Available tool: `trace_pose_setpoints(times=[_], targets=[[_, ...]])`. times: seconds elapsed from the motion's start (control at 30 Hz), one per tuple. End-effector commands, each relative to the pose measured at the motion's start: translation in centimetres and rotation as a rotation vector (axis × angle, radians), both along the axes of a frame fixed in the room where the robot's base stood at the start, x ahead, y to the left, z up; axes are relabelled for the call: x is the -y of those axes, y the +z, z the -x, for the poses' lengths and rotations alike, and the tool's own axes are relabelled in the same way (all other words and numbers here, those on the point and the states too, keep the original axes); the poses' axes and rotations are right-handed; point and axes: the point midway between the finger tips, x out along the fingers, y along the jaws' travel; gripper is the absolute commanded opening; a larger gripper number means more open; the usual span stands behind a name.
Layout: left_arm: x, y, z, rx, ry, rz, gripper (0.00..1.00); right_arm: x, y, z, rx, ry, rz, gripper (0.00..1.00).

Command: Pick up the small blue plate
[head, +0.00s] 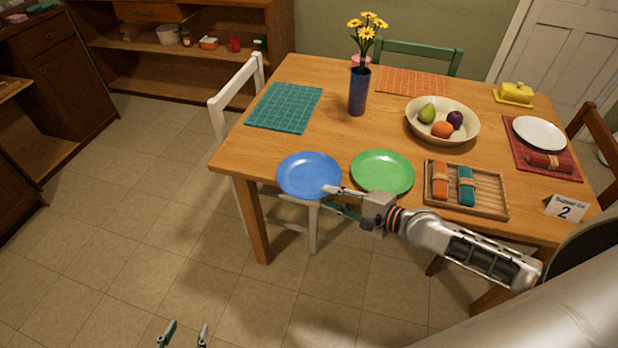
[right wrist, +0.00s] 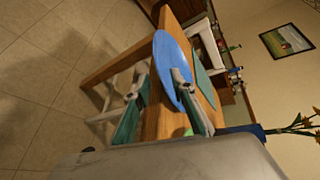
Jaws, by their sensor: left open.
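The blue plate (head: 305,172) lies at the front edge of the wooden table, its near rim reaching past the edge. My right gripper (head: 331,199) is open at the plate's near right rim. One fingertip shows over the rim and the other lower, outside the table edge. In the right wrist view the blue plate (right wrist: 170,58) shows beyond and between the parted fingers of the right gripper (right wrist: 159,80); I cannot tell whether they touch it. My left gripper (head: 186,330) is open and empty, low over the floor at the bottom of the head view.
A green plate (head: 383,172) lies just right of the blue one. A wooden tray (head: 490,207) with rolled napkins is further right. A blue vase (head: 358,95) with yellow flowers and a fruit bowl (head: 442,138) stand behind. A white chair (head: 238,92) is at the table's left.

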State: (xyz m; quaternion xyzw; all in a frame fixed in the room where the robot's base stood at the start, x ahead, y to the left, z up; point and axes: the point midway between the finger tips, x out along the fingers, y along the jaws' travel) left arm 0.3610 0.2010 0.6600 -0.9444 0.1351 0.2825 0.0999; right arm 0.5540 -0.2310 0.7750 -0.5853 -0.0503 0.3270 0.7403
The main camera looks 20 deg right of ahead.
Motion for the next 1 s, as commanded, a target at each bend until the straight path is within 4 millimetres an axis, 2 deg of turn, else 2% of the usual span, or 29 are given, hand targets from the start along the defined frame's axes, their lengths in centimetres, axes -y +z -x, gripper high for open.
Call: trace_pose_setpoints(times=[0.1,0.37,0.4,0.47,1.0], targets=[[-0.05,-0.37,0.15,-0.006,0.001,-0.002,0.45,-0.57,-0.22,-0.90,0.001,0.000,0.000,0.25],[-0.09,-0.30,0.12,-0.005,0.001,-0.002,0.45,-0.67,-0.29,-1.01,0.001,0.001,0.002,0.25],[-0.09,-0.26,0.10,-0.004,0.000,-0.001,0.45,-0.67,-0.29,-1.01,0.001,0.001,0.002,0.14],[-0.09,-0.19,0.06,-0.003,0.001,-0.001,0.45,-0.67,-0.29,-1.00,0.001,0.001,0.002,0.00],[-0.11,0.31,-0.09,0.004,0.001,-0.001,0.45,-0.65,0.10,-1.02,0.001,0.000,0.000,0.00]])
